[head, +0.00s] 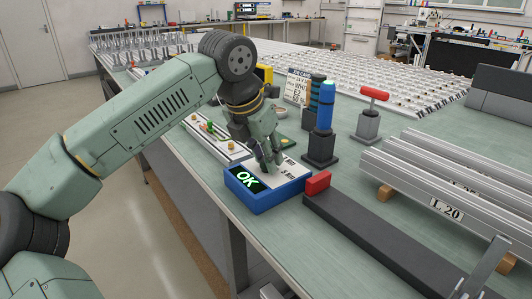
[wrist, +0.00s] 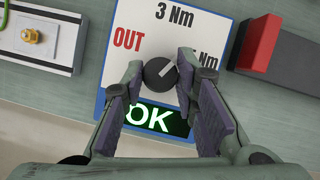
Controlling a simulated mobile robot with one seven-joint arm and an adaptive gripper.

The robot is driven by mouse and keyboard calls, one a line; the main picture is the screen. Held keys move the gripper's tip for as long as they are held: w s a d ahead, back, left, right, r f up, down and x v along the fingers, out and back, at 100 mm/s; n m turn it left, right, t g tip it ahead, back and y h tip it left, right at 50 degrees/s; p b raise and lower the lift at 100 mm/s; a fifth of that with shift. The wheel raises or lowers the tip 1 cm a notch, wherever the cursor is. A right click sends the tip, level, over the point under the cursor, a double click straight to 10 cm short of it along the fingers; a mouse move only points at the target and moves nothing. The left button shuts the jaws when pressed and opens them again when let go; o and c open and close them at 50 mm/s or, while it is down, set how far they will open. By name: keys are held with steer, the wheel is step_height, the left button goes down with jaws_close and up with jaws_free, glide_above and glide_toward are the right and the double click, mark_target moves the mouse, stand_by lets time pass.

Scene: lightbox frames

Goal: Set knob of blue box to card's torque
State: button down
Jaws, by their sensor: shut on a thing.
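The blue box (head: 270,202) sits on the bench with a white top plate and a screen reading "OK" in green; it fills the middle of the wrist view (wrist: 101,105). Its round dark knob (wrist: 158,74) carries a pale pointer line aimed up and right, between "3 Nm" at the top and a partly hidden "Nm" label at right. A red "OUT" is at left. My gripper (wrist: 160,68) is shut on the knob from above; in the head view (head: 271,167) it hides the knob. The card (head: 297,84) stands behind, its small text mostly unreadable.
A blue-handled driver (head: 326,106) stands upright in a black holder behind the box. A red-handled tool (head: 373,94) stands farther right. A dark bar with a red end block (head: 318,183) lies close to the box's right. Aluminium profiles (head: 450,185) lie beyond it.

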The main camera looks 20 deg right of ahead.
steer(key=shift+m+g+h+p, duration=0.3)
steer(key=shift+m+g+p, duration=0.45)
steer(key=shift+m, duration=1.25)
steer(key=shift+w, duration=0.1)
steer(key=c, duration=1.3)
jaws_free()
steer(key=v, duration=1.2)
steer(key=shift+a, duration=0.1)
